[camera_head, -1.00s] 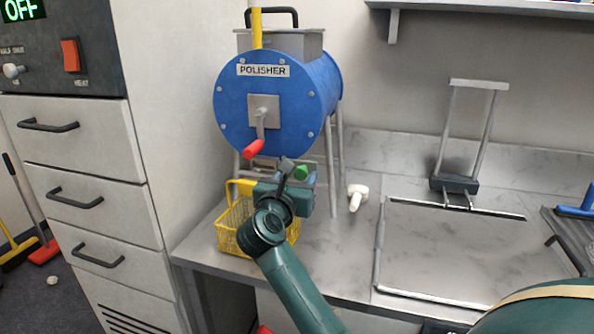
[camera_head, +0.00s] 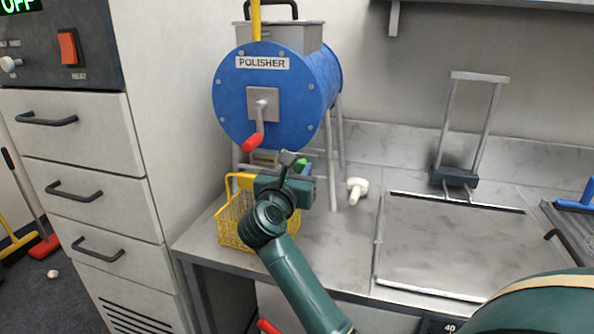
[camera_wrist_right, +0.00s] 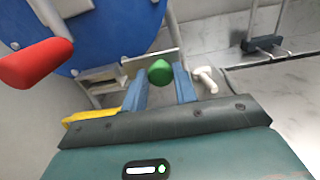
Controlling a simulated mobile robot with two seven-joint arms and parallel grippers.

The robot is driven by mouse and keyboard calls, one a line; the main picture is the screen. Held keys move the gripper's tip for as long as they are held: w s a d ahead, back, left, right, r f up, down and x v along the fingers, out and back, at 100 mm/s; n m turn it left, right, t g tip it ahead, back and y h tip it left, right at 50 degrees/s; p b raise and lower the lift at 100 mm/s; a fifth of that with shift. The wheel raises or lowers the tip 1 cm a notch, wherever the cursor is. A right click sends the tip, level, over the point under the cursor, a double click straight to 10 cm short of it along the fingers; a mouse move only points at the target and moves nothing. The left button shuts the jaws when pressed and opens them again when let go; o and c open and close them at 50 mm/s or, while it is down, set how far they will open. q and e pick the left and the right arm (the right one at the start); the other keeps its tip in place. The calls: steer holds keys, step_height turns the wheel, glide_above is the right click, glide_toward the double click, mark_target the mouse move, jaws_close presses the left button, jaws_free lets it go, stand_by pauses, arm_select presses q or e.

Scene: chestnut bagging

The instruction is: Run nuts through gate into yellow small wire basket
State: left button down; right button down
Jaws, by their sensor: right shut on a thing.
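The blue polisher drum (camera_head: 270,98) stands on legs on the counter, with a red-handled crank on its front. A green knob (camera_wrist_right: 160,70) under the drum lies between the blue fingers of my right gripper (camera_wrist_right: 159,84), which is shut on it; the knob also shows in the head view (camera_head: 301,165). The yellow wire basket (camera_head: 232,222) stands on the counter below the drum, partly hidden by my right arm. Its yellow edge shows at the lower left in the wrist view (camera_wrist_right: 90,115). No nuts are visible in the basket's visible part. My left gripper is out of view.
A white object (camera_head: 356,190) lies right of the polisher legs. A flat metal plate (camera_head: 450,250) with an upright frame (camera_head: 470,130) is farther right. Drawers (camera_head: 85,180) stand left. A small pale thing (camera_head: 52,274) lies on the floor near brooms.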

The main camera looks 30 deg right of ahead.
steer(key=shift+s+d, duration=0.15)
arm_select(q)
steer(key=shift+s+a+r+p, duration=0.15)
steer(key=shift+r+p, duration=0.15)
steer(key=shift+p, duration=0.6)
arm_select(e)
steer(key=s+d, duration=0.3)
steer(key=s, duration=0.1)
steer(key=shift+d, duration=0.3)
steer(key=c, duration=1.1)
jaws_free()
steer(key=shift+s, duration=0.15)
arm_select(q)
steer(key=shift+r, duration=0.15)
arm_select(e)
steer(key=shift+a, duration=0.1)
